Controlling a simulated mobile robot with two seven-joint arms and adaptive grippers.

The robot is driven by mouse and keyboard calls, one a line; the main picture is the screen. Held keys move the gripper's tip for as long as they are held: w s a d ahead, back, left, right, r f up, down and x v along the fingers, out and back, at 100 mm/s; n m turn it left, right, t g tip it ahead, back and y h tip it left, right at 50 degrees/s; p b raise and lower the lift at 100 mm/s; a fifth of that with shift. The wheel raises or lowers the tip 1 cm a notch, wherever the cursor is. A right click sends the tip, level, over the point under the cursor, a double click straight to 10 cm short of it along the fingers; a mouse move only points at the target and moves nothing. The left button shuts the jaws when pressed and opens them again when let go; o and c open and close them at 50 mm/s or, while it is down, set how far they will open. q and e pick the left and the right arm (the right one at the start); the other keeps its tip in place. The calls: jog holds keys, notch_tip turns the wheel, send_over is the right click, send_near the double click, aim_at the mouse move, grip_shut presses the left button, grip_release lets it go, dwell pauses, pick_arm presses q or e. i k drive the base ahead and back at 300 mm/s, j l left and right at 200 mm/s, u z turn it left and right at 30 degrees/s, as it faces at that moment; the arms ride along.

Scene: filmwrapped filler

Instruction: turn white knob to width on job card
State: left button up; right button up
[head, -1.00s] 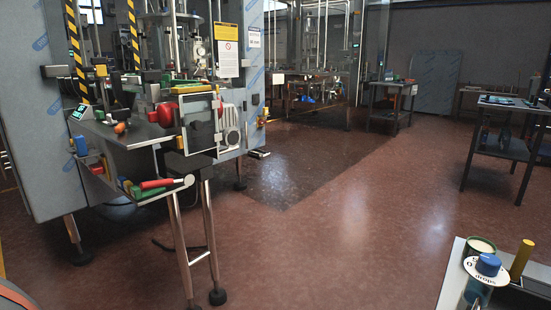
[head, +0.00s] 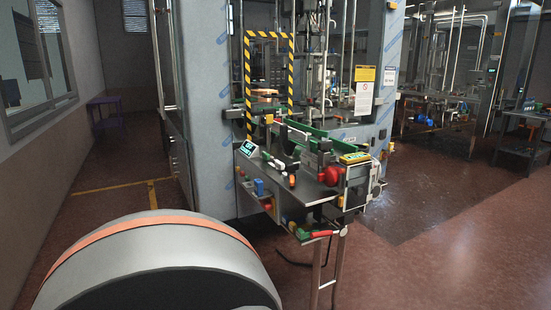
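The filling machine (head: 208,110) stands in the middle, clad in grey panels with blue-marked film. Its work shelf (head: 300,190) juts toward me, with a red knob (head: 331,175) and small coloured parts on and below it. I cannot make out a white knob for certain. A small tilted display (head: 249,149) with bright cyan text stands at the shelf's left. A yellow-framed display (head: 355,158) is at its right. Both texts are too small to read. No job card can be identified. Neither gripper is in view.
A black-and-yellow striped frame (head: 291,75) stands over the shelf. Shelf legs (head: 328,270) reach the floor in front. A purple table (head: 106,110) is by the left wall. A dark bench (head: 525,135) stands far right. The reddish floor (head: 440,240) at right is clear.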

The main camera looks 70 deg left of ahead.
aim_at(280, 166)
jog(key=k+j, duration=0.1)
jog(key=j, duration=1.1)
jog(key=k+j, duration=0.15)
jog(key=j, duration=1)
jog(key=k+j+u, duration=0.1)
jog(key=j, duration=1.1)
jog(key=k+j, duration=0.1)
jog(key=j, duration=1.05)
